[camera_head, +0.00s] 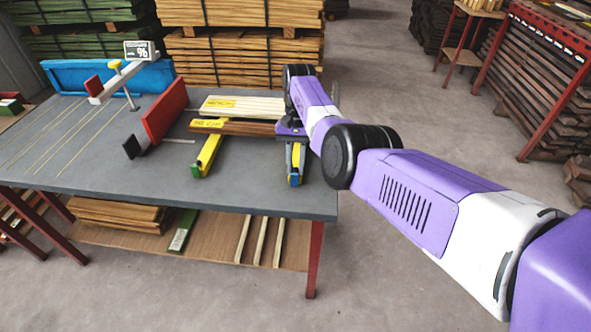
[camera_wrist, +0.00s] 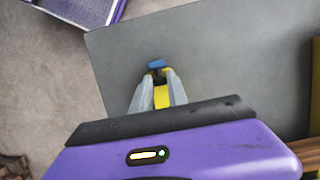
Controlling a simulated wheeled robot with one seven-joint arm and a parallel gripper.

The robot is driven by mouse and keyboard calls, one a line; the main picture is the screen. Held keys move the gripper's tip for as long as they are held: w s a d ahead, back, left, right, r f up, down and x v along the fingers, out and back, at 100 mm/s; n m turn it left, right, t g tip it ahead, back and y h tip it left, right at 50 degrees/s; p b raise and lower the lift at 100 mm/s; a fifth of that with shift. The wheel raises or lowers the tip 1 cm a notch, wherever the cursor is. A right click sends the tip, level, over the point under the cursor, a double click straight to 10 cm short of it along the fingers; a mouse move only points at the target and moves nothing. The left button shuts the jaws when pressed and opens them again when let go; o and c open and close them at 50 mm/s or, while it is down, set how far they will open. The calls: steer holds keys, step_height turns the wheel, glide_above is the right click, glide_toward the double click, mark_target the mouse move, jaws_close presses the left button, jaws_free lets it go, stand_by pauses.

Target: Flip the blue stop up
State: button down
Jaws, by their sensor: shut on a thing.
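The blue stop (camera_head: 295,181) is a small blue piece at the near end of a yellow bar, close to the front right of the grey table. It also shows in the wrist view (camera_wrist: 156,63), just past my fingertips. My gripper (camera_head: 295,166) points down over this bar end. In the wrist view, the two grey fingers of my gripper (camera_wrist: 159,76) stand on either side of the yellow bar (camera_wrist: 161,96) and close in at the blue stop. The exact contact between the fingertips is too small to make out.
Stacked timber stands behind.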

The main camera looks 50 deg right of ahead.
steer(key=c, duration=1.3)
jaws_free()
steer(key=b+v, duration=0.1)
steer(key=v, duration=0.7)
